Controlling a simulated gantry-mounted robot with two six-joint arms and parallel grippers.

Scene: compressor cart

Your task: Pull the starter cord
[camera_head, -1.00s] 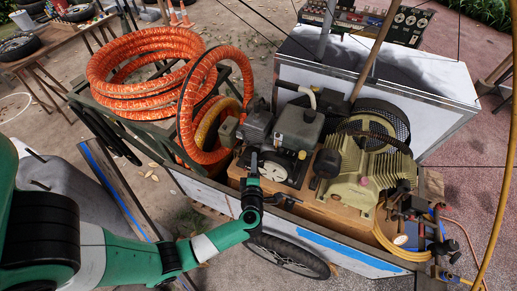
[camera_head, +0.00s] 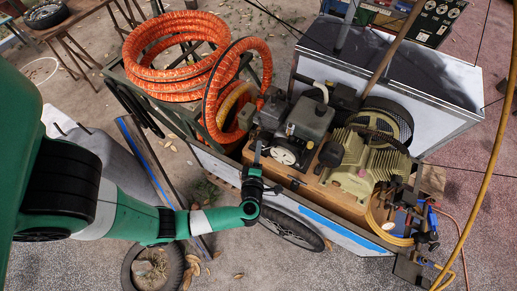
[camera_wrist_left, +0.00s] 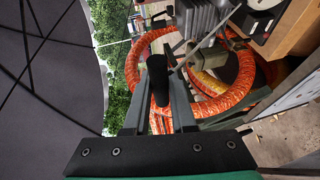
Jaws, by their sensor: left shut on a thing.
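The engine (camera_head: 308,120) with its round white-and-black starter face (camera_head: 285,156) sits on the wooden board of the cart. My left gripper (camera_head: 257,158) is just to the left of that face, at the cart's near side. In the left wrist view, my left gripper (camera_wrist_left: 160,100) is shut on a black starter handle (camera_wrist_left: 158,76), which stands up between the fingers. A thin grey line, apparently the starter cord (camera_wrist_left: 205,42), runs from near the handle up and right toward the engine. The handle is too small to make out in the head view. My right gripper is not in view.
An orange coiled hose (camera_head: 175,55) lies on the cart's left part, with another loop upright beside the engine. The tan compressor (camera_head: 365,165) is to the engine's right. A cart wheel (camera_head: 292,228) and a loose tyre (camera_head: 140,280) are below. Open pavement lies in front.

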